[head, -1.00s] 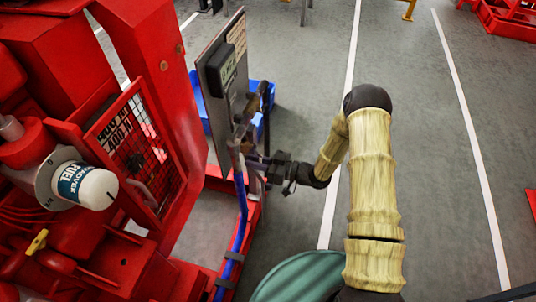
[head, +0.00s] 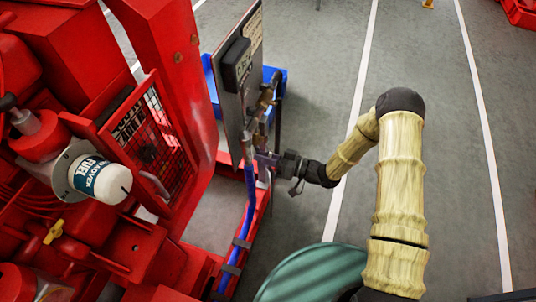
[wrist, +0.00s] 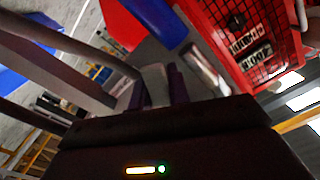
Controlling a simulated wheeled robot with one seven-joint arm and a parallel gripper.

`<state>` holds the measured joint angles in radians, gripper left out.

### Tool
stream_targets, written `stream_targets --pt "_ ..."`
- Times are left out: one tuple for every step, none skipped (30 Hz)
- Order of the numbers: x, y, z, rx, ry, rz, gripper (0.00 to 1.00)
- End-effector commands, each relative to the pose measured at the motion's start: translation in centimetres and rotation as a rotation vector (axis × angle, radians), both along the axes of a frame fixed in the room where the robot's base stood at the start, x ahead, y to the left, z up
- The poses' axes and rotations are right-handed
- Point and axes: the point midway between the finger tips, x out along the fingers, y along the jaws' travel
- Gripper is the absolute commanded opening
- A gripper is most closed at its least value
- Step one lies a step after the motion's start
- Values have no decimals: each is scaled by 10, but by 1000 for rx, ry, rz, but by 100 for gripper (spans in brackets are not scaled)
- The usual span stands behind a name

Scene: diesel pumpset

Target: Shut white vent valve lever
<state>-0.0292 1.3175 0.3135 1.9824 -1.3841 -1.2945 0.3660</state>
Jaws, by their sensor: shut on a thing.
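My gripper (head: 264,158) is beside the lower part of the upright grey panel (head: 238,85), reaching in from the right. In the wrist view, its two purple fingers (wrist: 158,88) are closed on a pale, whitish lever (wrist: 155,80), which I take to be the white vent valve lever. Only a short stretch of the lever shows between the fingers. In the head view the lever is too small and too covered by the gripper and pipework to make out. The valve body is not clear in either view.
A blue hose (head: 250,205) runs down below my gripper along the red frame. Brass fittings and dark pipe stand just above it. The red engine with a white fuel filter (head: 108,182) fills the left. A green drum (head: 315,272) stands below my arm. Open floor lies to the right.

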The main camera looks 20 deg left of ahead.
Motion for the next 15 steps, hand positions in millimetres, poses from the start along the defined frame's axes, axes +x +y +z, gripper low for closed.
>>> stream_targets --pt "1 -1 -1 -2 2 -3 0" --pt "1 -1 -1 -2 2 -3 0" --pt "1 -1 -1 -2 2 -3 0" --pt "1 -1 -1 -2 2 -3 0" --pt "1 -1 -1 -2 1 -3 0" --pt "1 -1 -1 -2 1 -3 0" --pt "1 -1 -1 -2 1 -3 0" --pt "1 -1 -1 -2 1 -3 0" --pt "1 -1 -1 -2 1 -3 26" --pt "1 -1 -1 -2 1 -3 32" --pt "1 -1 -1 -1 1 -3 38" --pt "1 -1 -1 -1 1 -3 40" --pt "0 -1 -1 -1 0 -3 40" --pt "1 -1 -1 0 0 -2 40" --pt "0 -1 -1 0 0 -2 40"
